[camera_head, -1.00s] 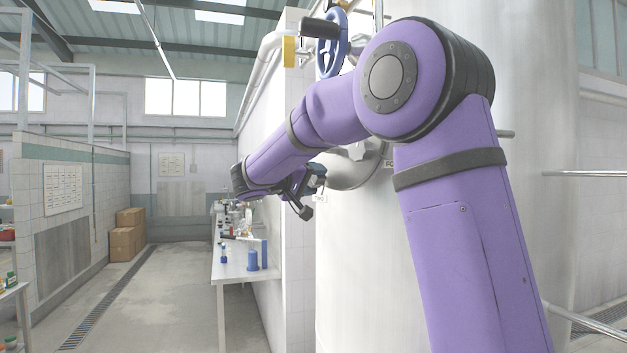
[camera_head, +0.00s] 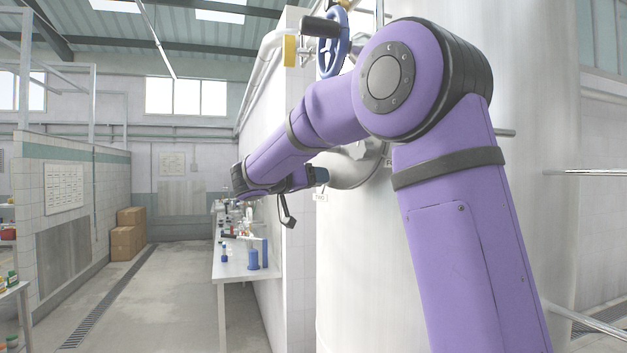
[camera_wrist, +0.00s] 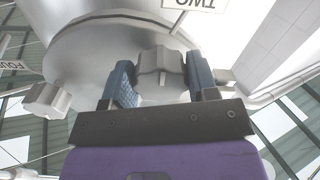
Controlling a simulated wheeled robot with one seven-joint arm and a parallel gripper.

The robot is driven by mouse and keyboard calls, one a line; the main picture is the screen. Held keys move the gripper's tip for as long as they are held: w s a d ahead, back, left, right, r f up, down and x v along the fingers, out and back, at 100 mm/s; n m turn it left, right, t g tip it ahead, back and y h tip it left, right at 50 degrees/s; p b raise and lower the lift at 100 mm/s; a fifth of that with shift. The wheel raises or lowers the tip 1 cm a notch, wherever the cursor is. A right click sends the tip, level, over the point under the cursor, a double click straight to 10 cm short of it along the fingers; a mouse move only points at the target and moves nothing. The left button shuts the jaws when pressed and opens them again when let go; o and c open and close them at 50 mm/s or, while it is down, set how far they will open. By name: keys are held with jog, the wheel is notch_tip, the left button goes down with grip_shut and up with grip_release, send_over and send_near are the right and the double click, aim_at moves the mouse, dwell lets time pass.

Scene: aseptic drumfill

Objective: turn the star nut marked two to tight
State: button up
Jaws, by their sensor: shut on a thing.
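The star nut marked two (camera_wrist: 160,64) is a grey lobed knob at the rim of a round metal cover (camera_wrist: 95,50) on the tank. Its tag reading TWO (camera_wrist: 195,3) shows upside down at the top of the wrist view, and the small tag (camera_head: 320,197) also shows in the head view. My gripper (camera_wrist: 160,80) is shut on this nut, with one blue finger pad on each side of it. In the head view my gripper (camera_head: 318,175) is partly hidden by my wrist, and the nut between the fingers cannot be made out.
A further nut (camera_wrist: 224,77) is close right of my fingers. A blue handwheel (camera_head: 333,45) is above my arm. A bench (camera_head: 240,262) with bottles stands left of the tank (camera_head: 355,270).

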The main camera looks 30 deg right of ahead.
jog(key=shift+f, duration=0.1)
dwell(0.4)
jog(key=o, duration=0.9)
jog(key=shift+a, duration=0.1)
jog(key=a, duration=0.3)
jog(key=s+a, duration=0.1)
jog(key=a, duration=0.6)
jog(key=shift+s+a, duration=0.25)
jog(key=shift+a, duration=0.05)
jog(key=s+d+f+n+y, duration=0.2)
jog(key=s+f+n+y, duration=0.2)
jog(key=s, duration=0.5)
jog(key=s+d+f+n+y, duration=0.25)
jog(key=s+f+y, duration=0.25)
jog(key=s, duration=0.4)
jog(key=s+a+f+n+t+y, duration=0.1)
jog(key=s+a+f+n+y, duration=0.1)
jog(key=s, duration=0.3)
jog(key=s+a+f+n+t+y, duration=0.1)
jog(key=s+a+f+n+y, duration=0.1)
jog(key=s+a+f+y, duration=0.1)
jog(key=s+a+f+n+y, duration=0.3)
jog(key=s+f, duration=0.1)
jog(key=s, duration=0.2)
jog(key=shift+s+a+f+t+y, duration=0.2)
jog(key=shift+s+a+t+y, duration=0.15)
jog(key=shift+s+t+y, duration=0.05)
